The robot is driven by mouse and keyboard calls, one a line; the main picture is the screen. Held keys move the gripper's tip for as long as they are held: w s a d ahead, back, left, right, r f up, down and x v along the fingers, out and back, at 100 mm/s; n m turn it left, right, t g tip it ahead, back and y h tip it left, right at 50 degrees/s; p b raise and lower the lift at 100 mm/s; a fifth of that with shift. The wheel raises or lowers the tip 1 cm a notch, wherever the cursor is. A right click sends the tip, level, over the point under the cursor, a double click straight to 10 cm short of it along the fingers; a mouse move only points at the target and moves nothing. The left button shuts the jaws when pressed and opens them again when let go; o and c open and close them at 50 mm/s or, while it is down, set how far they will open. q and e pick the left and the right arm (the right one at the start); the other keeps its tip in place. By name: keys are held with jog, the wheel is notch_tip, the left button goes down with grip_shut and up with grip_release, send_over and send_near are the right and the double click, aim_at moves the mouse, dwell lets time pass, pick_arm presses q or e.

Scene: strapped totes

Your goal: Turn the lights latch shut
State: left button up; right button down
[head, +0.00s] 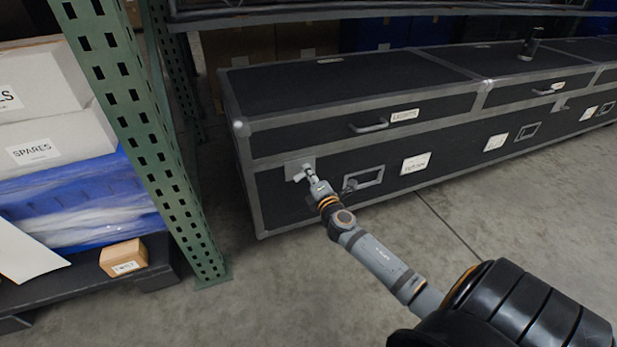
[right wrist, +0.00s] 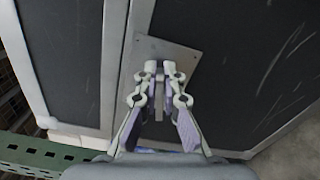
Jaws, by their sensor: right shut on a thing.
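The long black case with grey metal edging (head: 330,143) stands on the floor, and its left lid section carries a label that seems to read LIGHTS (head: 404,115). The latch's metal plate (head: 293,168) is on the front at the left end, by the lid seam; it also shows in the right wrist view (right wrist: 183,50). My right gripper (head: 309,176) reaches the plate. In the right wrist view its two fingers (right wrist: 160,70) are shut on the latch's narrow handle (right wrist: 159,100). The fingers partly hide the handle, so its exact angle is hard to tell. My left gripper is not in view.
A green perforated rack post (head: 135,120) stands left of the case. Beside it are SPARES boxes (head: 40,148), a blue wrapped load (head: 90,195) and a small cardboard box (head: 124,258). The floor in front is clear.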

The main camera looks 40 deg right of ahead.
jog(key=shift+f+m+b, duration=0.2)
jog(key=shift+m+b, duration=0.2)
jog(key=shift+m, duration=0.35)
jog(key=shift+f+m+b, duration=0.2)
jog(key=shift+m+b, duration=0.15)
jog(key=shift+m, duration=0.4)
jog(key=c, duration=1.5)
grip_release()
jog(key=shift+r, duration=0.1)
jog(key=v, duration=1.2)
